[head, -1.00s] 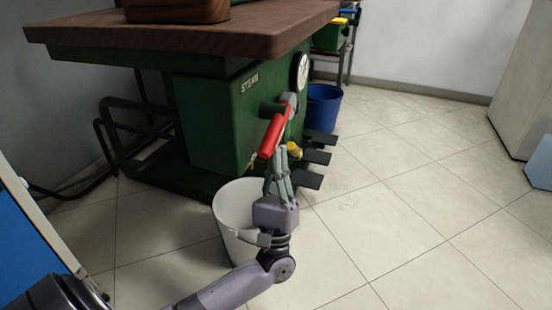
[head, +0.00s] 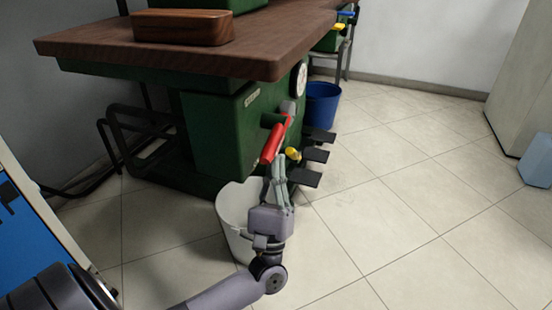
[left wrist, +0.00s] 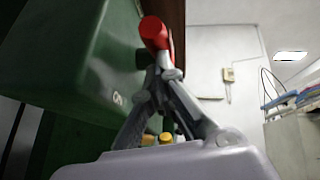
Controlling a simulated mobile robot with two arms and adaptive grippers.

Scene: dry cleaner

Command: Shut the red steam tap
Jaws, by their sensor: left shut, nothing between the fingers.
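The red steam tap lever (head: 273,142) sticks out from the front of the green press cabinet (head: 226,128), slanting down toward me from its grey pivot. In the left wrist view the red lever's rounded end (left wrist: 154,32) shows just beyond my fingertips. My left gripper (head: 278,162) is shut and empty, its fingertips close to the lever's lower end. I cannot tell whether they touch it. It also shows in the left wrist view (left wrist: 160,72). My right gripper is not in view.
A white bucket (head: 231,212) stands on the floor below the lever, behind my left gripper. A yellow knob (head: 293,154) and black pedals (head: 314,154) are to the right. The wooden table top (head: 190,58) overhangs the cabinet. The tiled floor at right is clear.

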